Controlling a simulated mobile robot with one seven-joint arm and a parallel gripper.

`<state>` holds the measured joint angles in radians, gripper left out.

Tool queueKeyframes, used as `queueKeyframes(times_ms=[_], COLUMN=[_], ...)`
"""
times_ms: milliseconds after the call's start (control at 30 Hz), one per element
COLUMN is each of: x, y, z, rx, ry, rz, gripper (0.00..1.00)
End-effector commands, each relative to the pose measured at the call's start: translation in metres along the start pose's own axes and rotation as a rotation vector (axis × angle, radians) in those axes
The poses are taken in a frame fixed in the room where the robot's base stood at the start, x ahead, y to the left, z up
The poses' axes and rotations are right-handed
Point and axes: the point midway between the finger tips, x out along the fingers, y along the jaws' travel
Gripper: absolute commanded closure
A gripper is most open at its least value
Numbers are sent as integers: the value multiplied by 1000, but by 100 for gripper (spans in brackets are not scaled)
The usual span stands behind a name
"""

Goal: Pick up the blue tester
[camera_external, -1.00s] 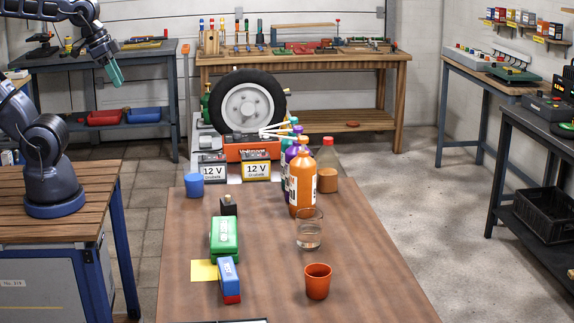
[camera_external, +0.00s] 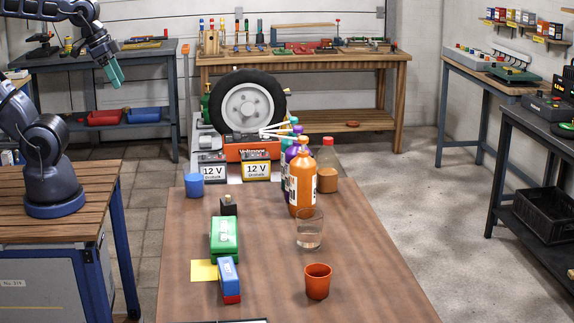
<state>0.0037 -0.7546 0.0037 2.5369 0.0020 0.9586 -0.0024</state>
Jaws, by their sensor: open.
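A blue block-shaped device (camera_external: 227,272) with a red end, the likely blue tester, lies on the brown table (camera_external: 365,275) near its front left. It rests against or close to a green box (camera_external: 224,238) just behind it, and partly covers a yellow sheet (camera_external: 203,271). My gripper (camera_external: 115,76), with teal fingers, is open and empty. It is raised high at the upper left, well away from the blue device.
A blue cup (camera_external: 193,185), a small black object (camera_external: 228,206), a clear glass (camera_external: 309,229) and an orange cup (camera_external: 317,281) stand on the table. Bottles (camera_external: 303,187) and batteries (camera_external: 256,168) are farther back. The table's right front is clear.

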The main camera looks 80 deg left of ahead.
Motion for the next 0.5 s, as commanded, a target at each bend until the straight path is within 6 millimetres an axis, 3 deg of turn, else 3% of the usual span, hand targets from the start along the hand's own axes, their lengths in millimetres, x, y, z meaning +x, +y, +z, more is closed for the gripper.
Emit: queueKeyframes(times_ms=[267,500], x=[3,26], y=[3,27], z=[-6,-47], rx=[23,180], ry=[-5,-33], rz=[-3,-10], gripper=[40,40])
